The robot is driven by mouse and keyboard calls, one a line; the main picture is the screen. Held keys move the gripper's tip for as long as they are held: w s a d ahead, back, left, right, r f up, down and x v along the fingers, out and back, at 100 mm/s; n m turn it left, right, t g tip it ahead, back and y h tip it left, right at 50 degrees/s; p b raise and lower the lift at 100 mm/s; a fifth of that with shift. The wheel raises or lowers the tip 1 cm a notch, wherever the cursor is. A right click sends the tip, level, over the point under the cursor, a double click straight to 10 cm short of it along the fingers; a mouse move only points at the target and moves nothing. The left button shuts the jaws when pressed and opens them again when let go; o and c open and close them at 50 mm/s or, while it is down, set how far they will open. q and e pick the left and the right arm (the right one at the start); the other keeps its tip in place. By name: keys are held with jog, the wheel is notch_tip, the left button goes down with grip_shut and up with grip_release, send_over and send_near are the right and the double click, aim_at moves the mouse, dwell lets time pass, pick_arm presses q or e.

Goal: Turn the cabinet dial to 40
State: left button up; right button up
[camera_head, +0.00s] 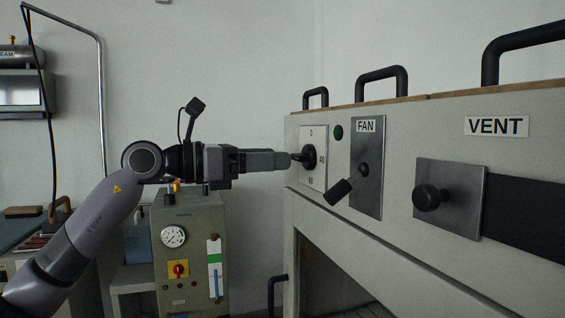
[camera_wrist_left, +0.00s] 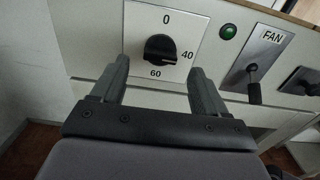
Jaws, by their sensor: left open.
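The cabinet dial (camera_head: 309,157) is a black knob on a white plate marked 0, 40 and 60, at the left end of the cabinet front. In the left wrist view the dial (camera_wrist_left: 160,48) shows clearly, with 0 above, 40 at the right and 60 below. My left gripper (camera_head: 290,160) is at the dial in the head view. In the left wrist view its fingers (camera_wrist_left: 160,75) are open, one to each side of the dial's lower part, with nothing visibly held. My right gripper is not in view.
A green lamp (camera_head: 338,132) and the FAN lever (camera_head: 340,190) are right of the dial. The VENT knob (camera_head: 430,197) is farther right. Black handles (camera_head: 381,84) rise from the cabinet top. A grey unit with a gauge (camera_head: 173,237) stands below my left arm.

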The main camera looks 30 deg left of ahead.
pick_arm(q)
jog(key=v, duration=0.3)
jog(key=shift+s+a, duration=0.1)
jog(key=shift+s, duration=0.15)
